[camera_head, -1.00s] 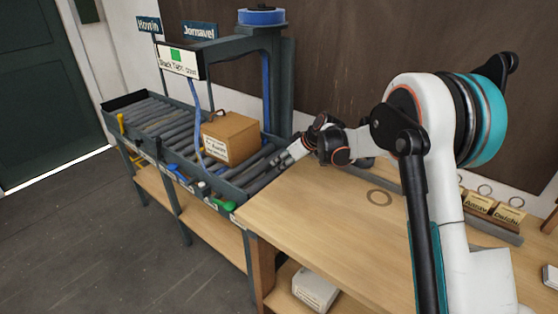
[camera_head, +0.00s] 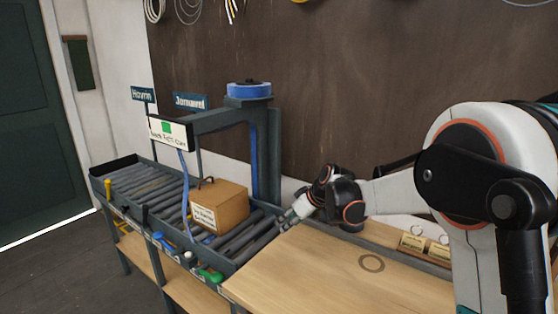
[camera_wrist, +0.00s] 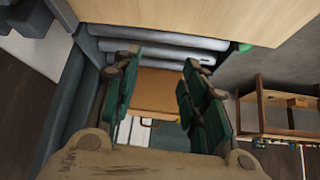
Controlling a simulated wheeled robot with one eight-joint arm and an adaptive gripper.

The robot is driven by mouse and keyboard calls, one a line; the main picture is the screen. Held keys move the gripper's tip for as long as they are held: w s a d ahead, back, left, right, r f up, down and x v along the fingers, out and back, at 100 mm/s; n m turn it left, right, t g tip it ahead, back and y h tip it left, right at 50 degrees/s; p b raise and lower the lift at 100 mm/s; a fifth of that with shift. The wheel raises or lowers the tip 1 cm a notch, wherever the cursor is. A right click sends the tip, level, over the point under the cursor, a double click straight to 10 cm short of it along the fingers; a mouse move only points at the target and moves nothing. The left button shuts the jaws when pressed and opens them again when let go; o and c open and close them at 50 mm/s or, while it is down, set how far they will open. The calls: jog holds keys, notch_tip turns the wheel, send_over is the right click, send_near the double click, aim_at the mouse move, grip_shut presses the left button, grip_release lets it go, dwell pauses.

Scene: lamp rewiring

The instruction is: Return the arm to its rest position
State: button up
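My gripper (camera_head: 290,216) is at the end of my arm, at the left edge of the workbench where it meets the roller conveyor. In the wrist view my gripper (camera_wrist: 160,95) has its two green fingers spread apart with nothing between them touching. A cardboard box (camera_head: 219,206) with a white label and a dark handle sits on the conveyor rollers, left of my gripper and apart from it. The box (camera_wrist: 156,90) also shows beyond the fingers in the wrist view. My arm reaches in from the right over the bench.
The wooden workbench (camera_head: 300,272) is mostly clear, with a grey ring mark (camera_head: 371,263) on it. Small tagged cards (camera_head: 413,242) stand at its back. A conveyor (camera_head: 150,190) with a frame, a sign (camera_head: 168,131) and a blue tape roll (camera_head: 249,90) stands left. A dark wall panel rises behind.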

jog(key=s+d+r+m+h, duration=0.1)
jog(key=s+d+r+m, duration=0.2)
jog(key=s, duration=0.4)
jog(key=s+d+r+t+h, duration=0.1)
jog(key=s+d+r, duration=0.25)
jog(key=s, duration=0.25)
jog(key=s+d+r+m+h, duration=0.1)
jog(key=s+d+r+m, duration=0.2)
jog(key=s, duration=0.4)
jog(key=s+d+f+m+h, duration=0.1)
jog(key=s+d, duration=0.2)
jog(key=s, duration=0.6)
jog(key=s+d+f+m+t+h, duration=0.1)
jog(key=s+d, duration=0.3)
jog(key=s, duration=0.6)
jog(key=shift+s+f+m+h, duration=0.25)
jog(key=shift+f+m+h, duration=0.1)
jog(key=shift+m, duration=0.25)
